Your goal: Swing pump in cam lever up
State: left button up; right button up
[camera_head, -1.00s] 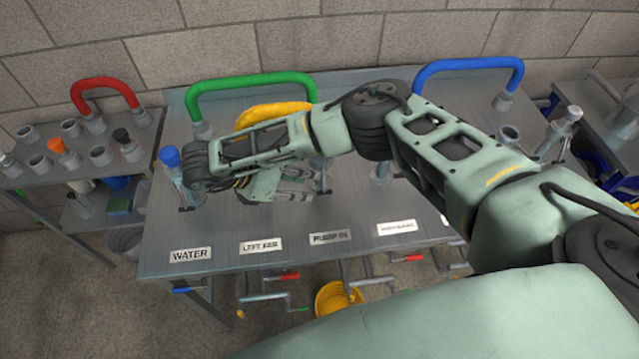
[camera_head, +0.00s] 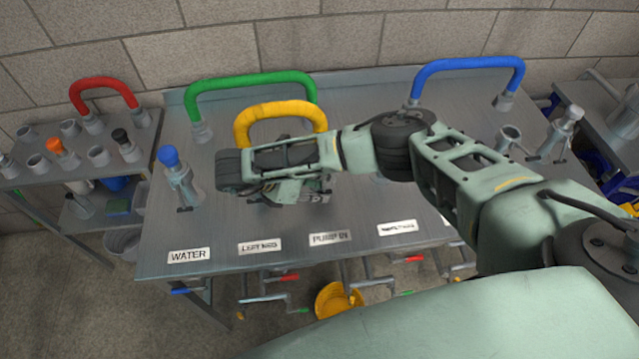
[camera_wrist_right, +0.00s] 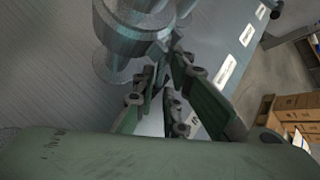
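The "PUMP IN" label (camera_head: 330,238) is at the bench's front edge. The fitting and cam lever behind it are hidden by my right arm in the head view. My right gripper (camera_head: 300,190) points down over the bench, mostly covered by its own wrist. In the right wrist view, a grey metal fitting (camera_wrist_right: 125,40) with round flanges stands close by. The right gripper's fingers (camera_wrist_right: 167,75) come together at the fitting's lower right side. I cannot tell whether they touch it or hold a lever. My left gripper is not in view.
A blue-tipped fitting (camera_head: 179,178) stands at the bench's left. Green (camera_head: 250,82), yellow (camera_head: 280,109) and blue (camera_head: 468,65) hoses arch along the back. The bench's front strip is clear.

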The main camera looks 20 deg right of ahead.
grip_shut()
jog(key=shift+w, duration=0.1)
jog(key=n+g, duration=0.1)
jog(key=s+r+g+y, duration=0.1)
jog(key=g, duration=0.1)
jog(key=shift+a+r+n, duration=0.2)
jog(key=shift+r+n, duration=0.05)
jog(key=shift+n, duration=0.15)
